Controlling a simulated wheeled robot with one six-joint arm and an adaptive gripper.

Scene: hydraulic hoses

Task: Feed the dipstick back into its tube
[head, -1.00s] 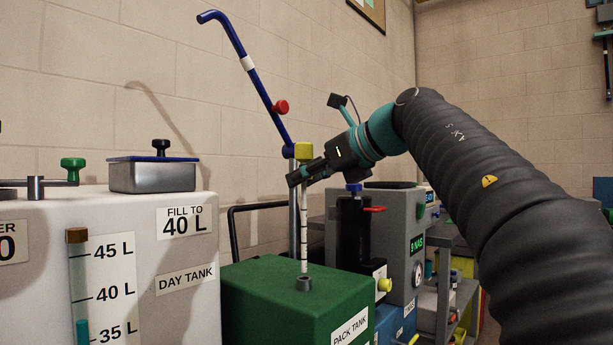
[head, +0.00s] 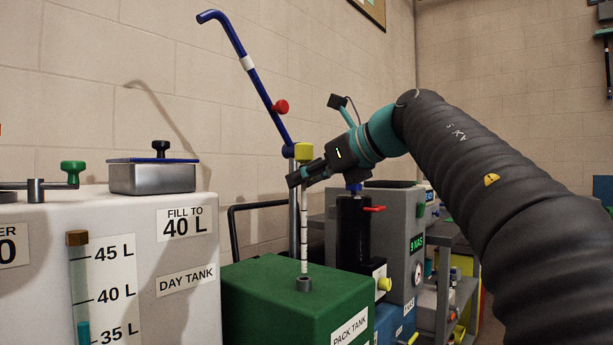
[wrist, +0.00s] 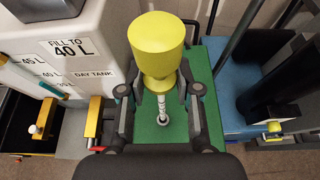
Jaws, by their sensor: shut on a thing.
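The dipstick has a yellow knob (head: 303,152) on top and a thin white rod with dark marks (head: 304,230). My gripper (head: 300,178) is shut on the dipstick just below the knob and holds it upright. In the wrist view the yellow knob (wrist: 157,48) sits between my fingers, and the rod runs down toward the tube. The tube (head: 304,284) is a short grey collar on top of the green pack tank (head: 265,275). The rod's lower end meets the collar in the head view; how deep it sits is hidden.
The white day tank (head: 150,240) stands at the left with a metal box (head: 152,177) on it. A blue lever with a red knob (head: 281,107) rises behind the dipstick. A black cylinder (head: 353,230) and grey unit (head: 400,215) stand close at the right.

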